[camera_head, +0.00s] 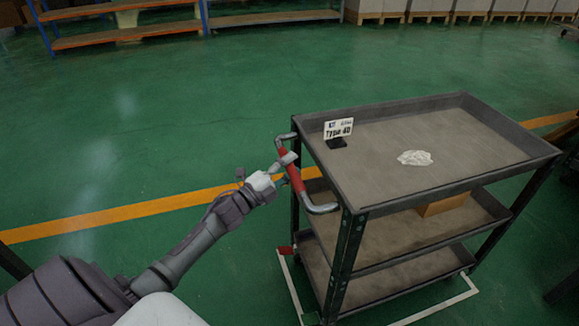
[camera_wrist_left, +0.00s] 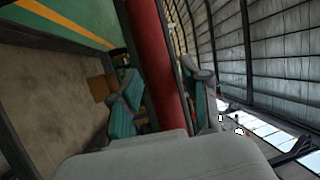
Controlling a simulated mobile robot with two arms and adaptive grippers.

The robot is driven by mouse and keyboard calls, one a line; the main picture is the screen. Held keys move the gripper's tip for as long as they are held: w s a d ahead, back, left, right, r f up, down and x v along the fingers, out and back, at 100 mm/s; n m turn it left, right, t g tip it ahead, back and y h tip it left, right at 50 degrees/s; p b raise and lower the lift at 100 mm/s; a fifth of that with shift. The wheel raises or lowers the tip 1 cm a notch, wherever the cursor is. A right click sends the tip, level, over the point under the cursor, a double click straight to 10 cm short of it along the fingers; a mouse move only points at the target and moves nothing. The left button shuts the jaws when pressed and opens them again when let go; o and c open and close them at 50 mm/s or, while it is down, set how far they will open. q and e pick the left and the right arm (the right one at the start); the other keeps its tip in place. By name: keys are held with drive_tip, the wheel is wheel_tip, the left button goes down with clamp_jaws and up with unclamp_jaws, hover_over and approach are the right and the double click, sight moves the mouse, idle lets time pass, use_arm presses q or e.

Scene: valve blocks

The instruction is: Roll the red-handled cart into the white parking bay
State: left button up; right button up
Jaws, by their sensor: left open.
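The grey three-shelf cart (camera_head: 375,178) stands at the right in the head view. Its red handle (camera_head: 292,172) is on the cart's left end, and the red bar also fills the middle of the left wrist view (camera_wrist_left: 158,60). My left gripper (camera_head: 284,172) is at the handle, open, with one finger on each side of the red bar. Whether the fingers touch the bar is unclear. The white bay lines (camera_head: 290,287) show on the floor along the cart's left end and near side. The cart hides the rest of the outline. My right gripper is out of view.
The cart's top tray carries a small sign (camera_head: 338,130) and a crumpled white cloth (camera_head: 414,158). A cardboard box (camera_head: 443,205) is on the middle shelf. An orange floor line (camera_head: 120,213) runs behind the cart. Open green floor lies left; shelving (camera_head: 125,36) stands far back.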

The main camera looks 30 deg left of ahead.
use_arm(q)
drive_tip(key=shift+s, duration=0.2)
drive_tip(key=v, duration=1.1)
drive_tip(key=shift+s, duration=0.35)
drive_tip(key=shift+a+f, duration=0.1)
drive_tip(key=shift+a, duration=0.05)
